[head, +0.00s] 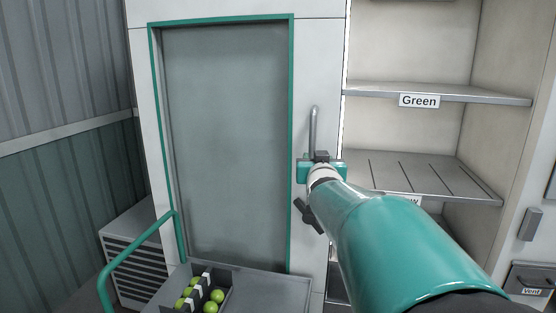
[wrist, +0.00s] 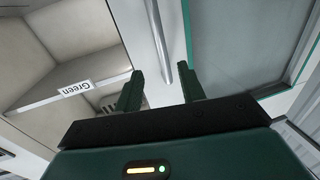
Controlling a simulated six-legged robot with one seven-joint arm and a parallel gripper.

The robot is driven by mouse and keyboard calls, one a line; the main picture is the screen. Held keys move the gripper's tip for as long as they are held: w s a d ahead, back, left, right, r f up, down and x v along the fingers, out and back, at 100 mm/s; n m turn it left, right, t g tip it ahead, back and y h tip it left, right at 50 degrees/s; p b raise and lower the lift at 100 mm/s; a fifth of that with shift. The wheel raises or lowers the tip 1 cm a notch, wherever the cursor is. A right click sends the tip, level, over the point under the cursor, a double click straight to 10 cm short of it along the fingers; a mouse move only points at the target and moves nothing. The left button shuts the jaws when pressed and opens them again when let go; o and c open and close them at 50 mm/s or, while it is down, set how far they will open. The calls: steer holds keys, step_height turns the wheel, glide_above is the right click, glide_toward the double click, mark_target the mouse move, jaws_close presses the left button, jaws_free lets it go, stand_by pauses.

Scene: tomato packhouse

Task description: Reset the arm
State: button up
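My gripper (wrist: 162,82) is open in the wrist view, with its two dark green fingers apart and nothing held between them. A vertical grey bar handle (wrist: 160,45) shows past the fingertips, in line with the gap; its distance is hard to judge. In the head view my teal arm (head: 400,240) reaches in from the lower right toward the same handle (head: 313,125). The fingers are hidden there behind the wrist, so I cannot tell from that view whether they touch anything.
An open cabinet with a shelf labelled Green (head: 419,100) is at the right. A grey tray (head: 270,287) with several green tomatoes (head: 217,296) and a green rail (head: 140,255) are low in front.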

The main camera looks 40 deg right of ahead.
steer(key=s+a+f+n+g+y, duration=0.1)
steer(key=s+a+f+y, duration=0.15)
steer(key=a, duration=0.55)
steer(key=s+a+f+n+g+y, duration=0.1)
steer(key=a+f+n+y, duration=0.2)
steer(key=a, duration=0.5)
steer(key=s+a+f+g+y, duration=0.1)
steer(key=s+a+f+y, duration=0.15)
steer(key=a+f, duration=0.4)
steer(key=s+a+f+n+g+y, duration=0.1)
steer(key=s+a+f+g, duration=0.2)
steer(key=s+a, duration=0.3)
steer(key=s+a+f+n+g+y, duration=0.1)
steer(key=s+a+f+n+g, duration=0.1)
steer(key=s+a+f, duration=0.2)
steer(key=s+a, duration=0.3)
steer(key=s, duration=0.1)
steer(key=shift+s+a+f+g+y, duration=0.15)
steer(key=shift+a+g+y, duration=0.05)
steer(key=shift+g+y, duration=0.2)
steer(key=shift+s, duration=0.15)
